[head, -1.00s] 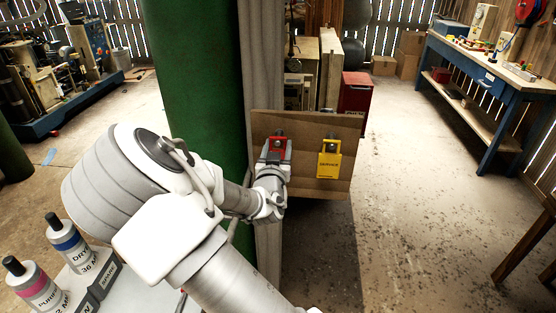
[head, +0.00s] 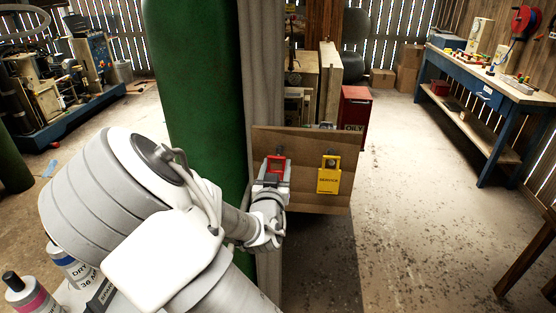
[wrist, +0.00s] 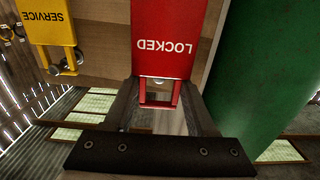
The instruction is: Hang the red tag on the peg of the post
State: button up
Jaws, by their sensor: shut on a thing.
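The red tag (head: 276,164) is in my gripper (head: 272,178), in front of the left part of a wooden board. In the wrist view the red tag (wrist: 163,40) reads "LOCKED" upside down. My gripper's fingers (wrist: 160,105) are shut on its red loop. A small silvery round end (wrist: 157,82), apparently the peg, shows inside the loop's opening, close to the tag's body. I cannot tell how far the loop is over it. The board (head: 310,203) is beside a grey post (head: 262,80).
A yellow "SERVICE" tag (head: 328,180) hangs on another peg at the right of the board. A large green cylinder (head: 195,90) stands close on the left of the post. A blue workbench (head: 490,90) stands at the right. The floor between is clear.

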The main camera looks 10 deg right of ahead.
aim_at(281, 176)
jog(key=p+v, duration=1)
jog(key=v, duration=0.4)
dwell(0.6)
jog(key=w+d+n+y, duration=0.1)
jog(key=w+y, duration=0.1)
jog(key=w, duration=0.1)
jog(key=w+d+f+n+y, duration=0.1)
jog(key=w+d, duration=0.1)
jog(key=w, duration=0.1)
jog(key=w+d+f+n+y, duration=0.1)
jog(key=w+d+y, duration=0.1)
jog(key=w, duration=0.1)
jog(key=shift+d+f+n+t+y, duration=0.2)
jog(key=shift+d+n+t+y, duration=0.1)
jog(key=shift+t, duration=0.1)
jog(key=shift+a, duration=0.1)
